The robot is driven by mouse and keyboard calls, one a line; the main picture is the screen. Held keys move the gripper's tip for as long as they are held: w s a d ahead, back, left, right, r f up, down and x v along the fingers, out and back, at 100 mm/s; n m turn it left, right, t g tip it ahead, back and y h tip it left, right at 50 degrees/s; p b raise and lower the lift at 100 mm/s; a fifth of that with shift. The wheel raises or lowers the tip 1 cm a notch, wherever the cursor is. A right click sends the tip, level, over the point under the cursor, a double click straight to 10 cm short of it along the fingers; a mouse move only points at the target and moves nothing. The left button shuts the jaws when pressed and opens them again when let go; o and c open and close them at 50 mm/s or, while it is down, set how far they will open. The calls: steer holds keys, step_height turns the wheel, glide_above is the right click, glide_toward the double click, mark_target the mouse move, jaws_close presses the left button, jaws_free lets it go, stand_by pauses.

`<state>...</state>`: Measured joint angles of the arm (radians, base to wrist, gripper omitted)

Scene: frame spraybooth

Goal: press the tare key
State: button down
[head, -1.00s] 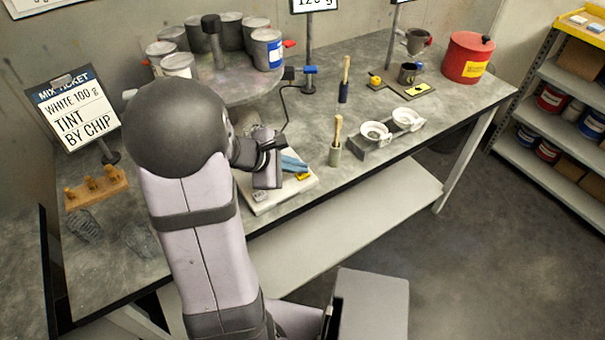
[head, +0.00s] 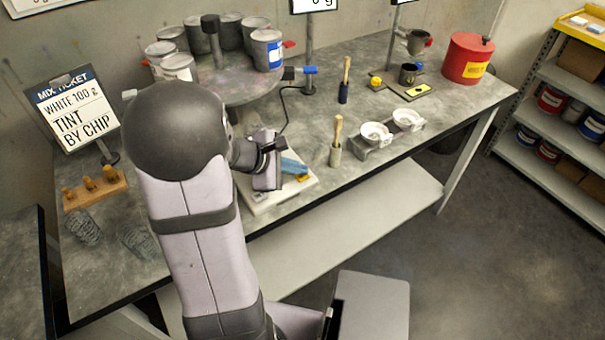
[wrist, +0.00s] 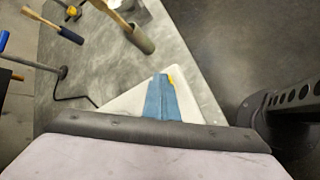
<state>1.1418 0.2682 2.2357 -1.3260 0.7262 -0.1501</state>
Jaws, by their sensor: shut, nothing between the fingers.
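The white scale (head: 262,203) lies on the bench under my gripper, and its white plate also shows in the wrist view (wrist: 200,103).
A brush in a grey holder (head: 335,142) stands just right of the scale, with two white cups (head: 376,133) beyond it. A turntable of cans (head: 245,90) is behind my arm. A mix ticket (head: 75,110) and wooden rack (head: 96,188) stand at left.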

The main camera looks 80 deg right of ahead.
mark_target(298, 178)
steer(key=shift+r+p, duration=0.6)
steer(key=shift+r, duration=0.2)
steer(key=shift+r, duration=0.1)
step_height(298, 178, up, 5)
steer(key=p, duration=0.4)
stand_by(0.8)
